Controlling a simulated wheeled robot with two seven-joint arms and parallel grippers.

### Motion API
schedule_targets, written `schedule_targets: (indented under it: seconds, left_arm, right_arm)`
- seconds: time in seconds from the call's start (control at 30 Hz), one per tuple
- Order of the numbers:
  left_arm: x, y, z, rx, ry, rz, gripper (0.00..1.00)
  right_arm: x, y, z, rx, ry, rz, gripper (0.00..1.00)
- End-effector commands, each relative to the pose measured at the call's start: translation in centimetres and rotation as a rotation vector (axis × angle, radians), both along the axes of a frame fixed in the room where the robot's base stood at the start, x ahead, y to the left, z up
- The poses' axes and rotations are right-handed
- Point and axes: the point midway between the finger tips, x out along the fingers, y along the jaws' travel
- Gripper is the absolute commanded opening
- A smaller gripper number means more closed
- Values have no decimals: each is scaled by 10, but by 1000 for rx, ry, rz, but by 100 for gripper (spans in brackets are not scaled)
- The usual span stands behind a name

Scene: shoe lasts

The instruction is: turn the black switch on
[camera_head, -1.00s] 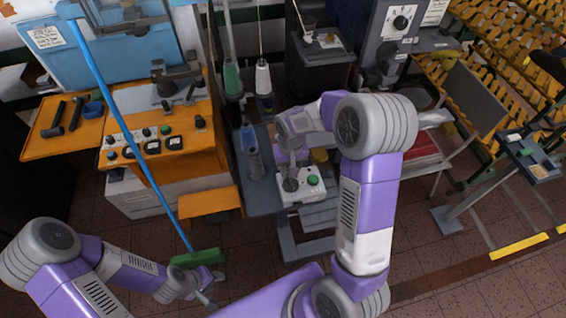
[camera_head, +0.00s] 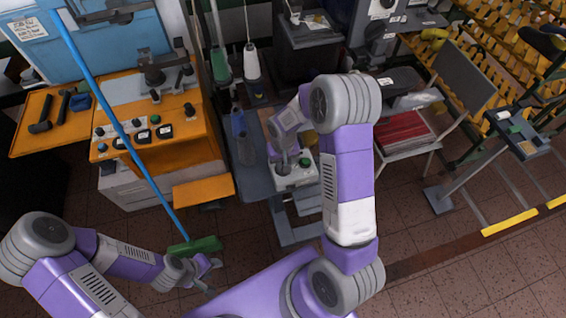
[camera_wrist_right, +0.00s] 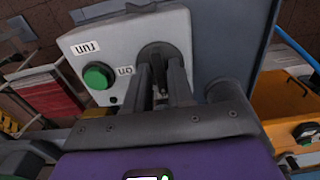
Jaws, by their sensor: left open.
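The black switch (camera_wrist_right: 155,52) is on a pale control box (camera_wrist_right: 115,45) next to a green button (camera_wrist_right: 97,76), with labels beside them in the right wrist view. My right gripper (camera_wrist_right: 162,75) is at the switch, its two fingers close together with a narrow gap over the switch's middle. The fingers hide part of it, and whether they press on it is unclear. In the head view the box (camera_head: 296,180) sits under my right gripper (camera_head: 284,165). My left gripper (camera_head: 212,275) is open and empty, low near the floor.
A green broom head (camera_head: 195,247) with a blue handle stands next to my left gripper. An orange machine (camera_head: 170,155) is left of the box. Floor is clear at lower right.

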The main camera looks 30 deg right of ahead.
Motion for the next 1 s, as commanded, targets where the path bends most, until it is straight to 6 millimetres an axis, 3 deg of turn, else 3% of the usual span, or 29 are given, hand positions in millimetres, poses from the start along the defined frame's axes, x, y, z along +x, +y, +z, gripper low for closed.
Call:
schedule_targets:
  seconds: [0.03, 0.13, 0.57, 1.0]
  left_arm:
    - [0, 0, 0, 0, 0, 0, 43]
    - [0, 0, 0, 0, 0, 0, 43]
    - [0, 0, -3, 0, 0, 0, 43]
    - [0, 0, -15, 0, 0, 0, 43]
  right_arm:
    - [0, 0, 0, 0, 0, 0, 14]
    - [0, 0, 0, 0, 0, 0, 0]
    - [0, 0, 0, -1, 0, -41, 0]
    - [0, 1, 0, -1, 0, -363, 0]
